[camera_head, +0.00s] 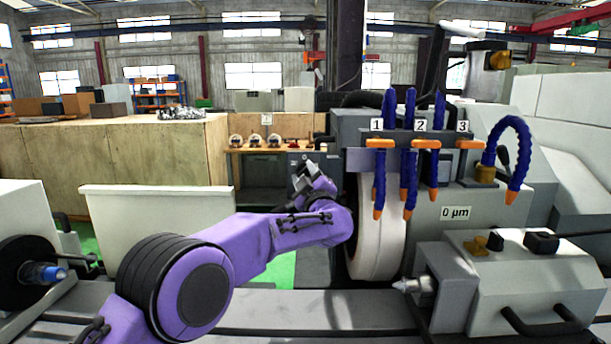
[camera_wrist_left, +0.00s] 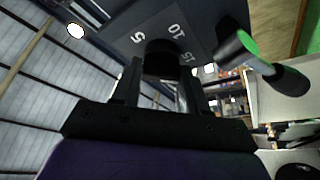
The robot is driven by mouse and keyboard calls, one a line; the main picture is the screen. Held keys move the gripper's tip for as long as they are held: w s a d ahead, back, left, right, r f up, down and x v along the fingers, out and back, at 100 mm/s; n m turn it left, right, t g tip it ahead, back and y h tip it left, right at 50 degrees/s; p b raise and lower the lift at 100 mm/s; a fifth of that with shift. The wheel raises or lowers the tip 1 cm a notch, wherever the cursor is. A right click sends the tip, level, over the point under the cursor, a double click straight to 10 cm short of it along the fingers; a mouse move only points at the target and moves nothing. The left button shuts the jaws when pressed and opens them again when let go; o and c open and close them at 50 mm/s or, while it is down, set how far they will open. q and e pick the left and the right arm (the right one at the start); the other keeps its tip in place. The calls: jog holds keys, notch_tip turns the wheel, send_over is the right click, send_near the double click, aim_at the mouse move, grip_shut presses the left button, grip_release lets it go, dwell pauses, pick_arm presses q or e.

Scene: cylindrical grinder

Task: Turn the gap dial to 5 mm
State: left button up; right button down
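The gap dial (camera_wrist_left: 161,62) is a black round knob on a dark grey panel with white marks 5, 10 and 15. In the left wrist view the 5 lies left of the knob, the 10 above it and the 15 to its right. My left gripper (camera_wrist_left: 158,84) has its two dark fingers apart, one on each side of the knob; contact is not clear. The knob's pointer cannot be made out. In the head view my left gripper (camera_head: 308,178) is up by the dark machine panel left of the grinding wheel, and the dial is not clear there. My right gripper is not in view.
The white grinding wheel (camera_head: 377,235) stands just right of my left wrist. Blue coolant hoses (camera_head: 409,170) hang before it. A display (camera_head: 456,213) reads 0 µm. A green-and-black handle (camera_wrist_left: 270,62) sits right of the dial in the wrist view.

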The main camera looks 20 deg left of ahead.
pick_arm(q)
jog(key=shift+c, duration=0.7)
jog(key=shift+n, duration=0.3)
